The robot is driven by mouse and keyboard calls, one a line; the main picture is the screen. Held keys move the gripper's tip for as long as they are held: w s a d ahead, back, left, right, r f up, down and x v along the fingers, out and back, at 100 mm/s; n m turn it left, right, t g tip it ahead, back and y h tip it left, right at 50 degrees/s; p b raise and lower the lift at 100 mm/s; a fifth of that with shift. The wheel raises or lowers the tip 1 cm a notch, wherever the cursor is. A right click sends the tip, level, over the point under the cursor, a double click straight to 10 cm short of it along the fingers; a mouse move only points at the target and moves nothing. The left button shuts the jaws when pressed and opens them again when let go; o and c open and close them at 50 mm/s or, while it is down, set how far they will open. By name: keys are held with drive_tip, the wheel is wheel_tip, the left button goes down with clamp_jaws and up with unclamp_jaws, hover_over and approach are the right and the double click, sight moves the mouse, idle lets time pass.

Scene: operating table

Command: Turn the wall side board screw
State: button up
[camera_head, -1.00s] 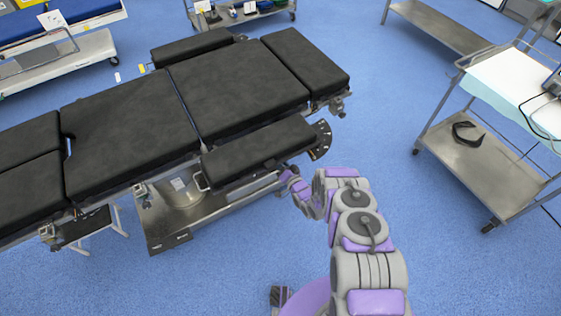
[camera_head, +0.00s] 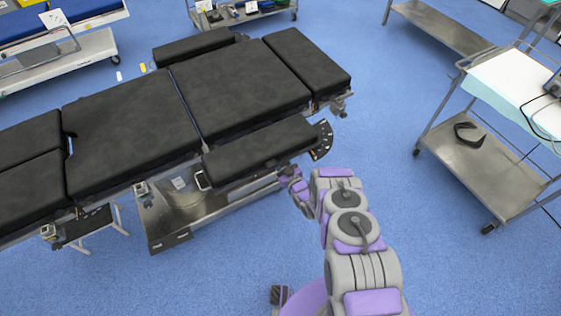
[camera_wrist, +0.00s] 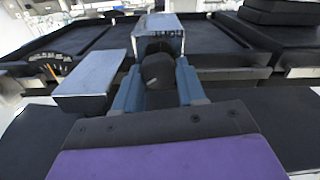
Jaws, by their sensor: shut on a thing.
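The side board (camera_head: 260,150) is a black padded board along the near side of the operating table (camera_head: 130,125). In the head view my gripper (camera_head: 293,184) is low beside the table, just below the board's right end. In the wrist view a dark rounded screw knob (camera_wrist: 158,72) sits under a shiny metal block (camera_wrist: 160,28). My gripper's blue-grey fingers (camera_wrist: 158,90) are on both sides of the knob and shut on it. The knob's threaded part is hidden. In the head view the screw is too small to make out.
A black angle-scale plate (camera_head: 322,140) is fixed near the board's right end and also shows in the wrist view (camera_wrist: 45,68). The table's steel base (camera_head: 200,215) stands below. A metal trolley (camera_head: 490,170) is at the right. Blue floor is clear between.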

drive_tip(key=n, duration=0.7)
drive_tip(key=f+n, duration=0.1)
drive_tip(key=n, duration=0.3)
drive_tip(key=shift+s, duration=0.2)
idle(0.4)
drive_tip(key=o, duration=0.9)
drive_tip(key=shift+w, duration=0.1)
drive_tip(key=shift+o, duration=0.8)
drive_tip(key=shift+a+r, duration=0.1)
drive_tip(key=shift+r, duration=0.05)
drive_tip(key=v, duration=1.7)
